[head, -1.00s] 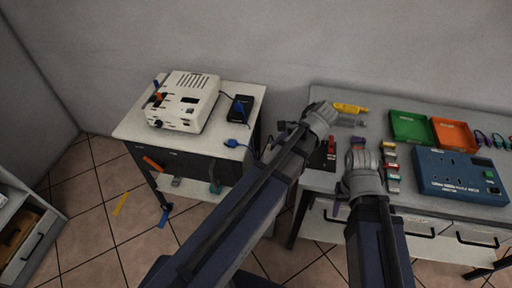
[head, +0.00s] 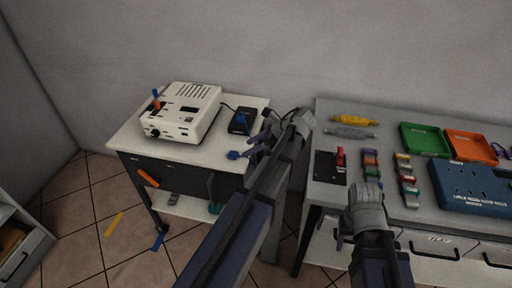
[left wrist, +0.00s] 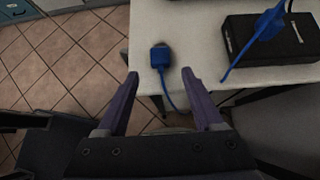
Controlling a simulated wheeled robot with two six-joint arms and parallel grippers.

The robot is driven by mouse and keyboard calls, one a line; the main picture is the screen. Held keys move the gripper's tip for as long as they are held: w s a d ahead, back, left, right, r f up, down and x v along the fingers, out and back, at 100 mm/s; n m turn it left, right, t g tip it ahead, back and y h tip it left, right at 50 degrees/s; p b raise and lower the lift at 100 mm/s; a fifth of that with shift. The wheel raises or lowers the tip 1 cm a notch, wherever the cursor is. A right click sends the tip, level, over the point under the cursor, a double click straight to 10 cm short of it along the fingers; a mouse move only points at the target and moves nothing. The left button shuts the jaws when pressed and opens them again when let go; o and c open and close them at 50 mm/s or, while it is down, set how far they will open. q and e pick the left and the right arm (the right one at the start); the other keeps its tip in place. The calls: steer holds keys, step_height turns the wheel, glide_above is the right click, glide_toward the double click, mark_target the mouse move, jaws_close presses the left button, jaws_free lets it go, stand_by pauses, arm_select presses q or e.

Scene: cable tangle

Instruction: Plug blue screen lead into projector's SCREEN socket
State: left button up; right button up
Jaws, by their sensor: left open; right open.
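The white projector (head: 181,112) stands on the left cart, with an orange plug (head: 155,95) and a small blue piece at its left side. A blue plug (head: 233,155) lies at the cart top's front right edge; it also shows in the left wrist view (left wrist: 160,57) with its cable running toward me. My left gripper (head: 256,143) is open and empty beside that plug; in the left wrist view its fingers (left wrist: 157,88) point at it, apart from it. My right gripper (head: 347,233) is low in front of the right bench, with nothing visible in it.
A black box (head: 242,121) with a blue plug on it sits right of the projector. The right bench (head: 330,195) holds trays, a blue power unit (head: 470,186), coloured blocks and tools. A gap separates cart and bench.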

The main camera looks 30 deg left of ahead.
mark_target(235, 154)
arm_select(q)
steer(key=shift+b+x, duration=1.75)
steer(key=shift+x, duration=1.3)
steer(key=shift+f, duration=0.1)
steer(key=shift+c, duration=0.3)
jaws_close()
step_height(235, 154, up, 7)
steer(key=p, duration=0.7)
